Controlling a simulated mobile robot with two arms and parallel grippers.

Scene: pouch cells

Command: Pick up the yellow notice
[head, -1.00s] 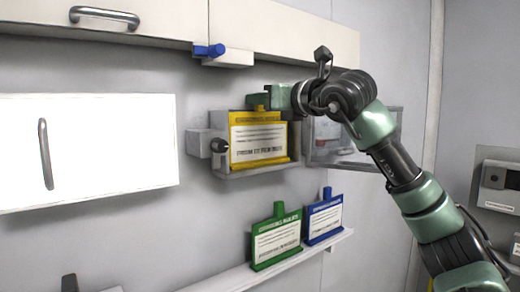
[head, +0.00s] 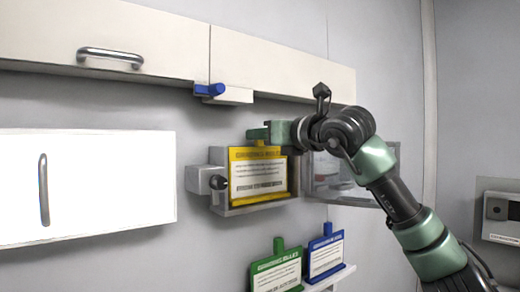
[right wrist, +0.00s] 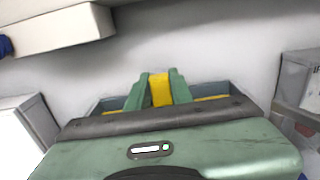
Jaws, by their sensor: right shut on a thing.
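The yellow notice (head: 258,176) is a framed card with printed text. It stands upright in a grey wall holder (head: 218,208) in the head view. My right gripper (head: 257,138) is at its top edge, with the fingers around the top tab. In the right wrist view the yellow tab (right wrist: 161,90) sits between the two green fingertips, which are shut on it. The lower part of the card is hidden there behind the gripper body. My left gripper is not in view.
A green notice (head: 277,272) and a blue notice (head: 326,255) stand on a ledge below. A clear-fronted wall box (head: 335,180) is right of the holder. Above hang cabinets with a blue-knobbed block (head: 232,95) beneath. A white door (head: 90,190) is at left.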

